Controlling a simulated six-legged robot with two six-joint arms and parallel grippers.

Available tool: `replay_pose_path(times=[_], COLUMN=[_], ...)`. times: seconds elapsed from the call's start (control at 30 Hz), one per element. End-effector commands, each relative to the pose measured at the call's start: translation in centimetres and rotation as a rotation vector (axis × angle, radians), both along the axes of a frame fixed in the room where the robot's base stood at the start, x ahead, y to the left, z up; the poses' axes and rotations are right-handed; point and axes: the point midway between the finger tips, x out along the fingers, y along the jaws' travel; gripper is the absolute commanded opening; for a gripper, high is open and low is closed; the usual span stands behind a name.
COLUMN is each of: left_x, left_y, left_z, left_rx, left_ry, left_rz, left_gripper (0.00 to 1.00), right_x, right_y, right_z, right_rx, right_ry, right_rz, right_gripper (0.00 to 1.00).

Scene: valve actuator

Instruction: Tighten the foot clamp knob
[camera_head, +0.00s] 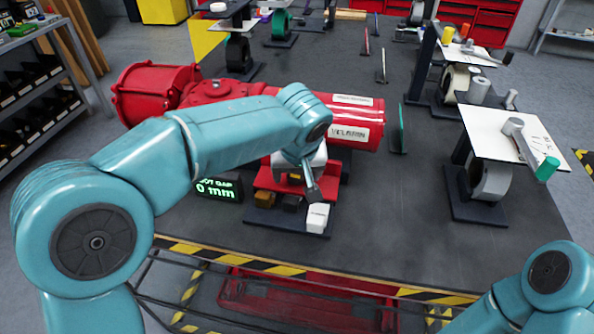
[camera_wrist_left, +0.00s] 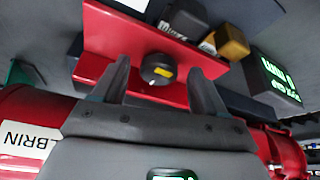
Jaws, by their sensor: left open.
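The foot clamp knob (camera_wrist_left: 158,69) is a small round dark knob with a yellow mark, on a red bracket (camera_wrist_left: 112,32) in the left wrist view. My left gripper (camera_wrist_left: 160,78) is open, with one finger on each side of the knob and visible space between. In the head view my left gripper (camera_head: 309,182) points down in front of the red bracket (camera_head: 265,180) under the red actuator (camera_head: 355,118); the knob is hidden there. My right arm shows at the lower right, but its gripper is out of frame.
A display (camera_head: 218,188) beside the bracket reads "0 mm". A stand with a white plate (camera_head: 515,135) is at the right. The table between is mostly clear.

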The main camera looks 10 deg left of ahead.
Motion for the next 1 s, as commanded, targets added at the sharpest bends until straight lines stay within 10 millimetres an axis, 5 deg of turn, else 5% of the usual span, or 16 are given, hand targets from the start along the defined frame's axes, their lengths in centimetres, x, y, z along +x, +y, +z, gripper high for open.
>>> replay_pose_path(times=[0.2, 0.37, 1.0], left_x=[0.02, 0.01, -0.02], left_y=[0.0, 0.0, 0.41], left_z=[-0.02, 0.0, 0.17], left_rx=[0.0, 0.0, 0.0], left_ry=[0.0, 0.0, -0.002], left_rz=[0.0, 0.0, -0.218], left_gripper=[0.69, 0.17, 0.16], right_x=[0.01, 0.0, 0.01], right_y=[0.0, 0.0, 0.0], right_z=[0.0, 0.0, 0.32], right_rx=[0.0, 0.0, 0.0], right_ry=[0.0, 0.0, 0.0], right_rz=[0.0, 0.0, 0.0], right_gripper=[0.0, 0.0, 0.0])
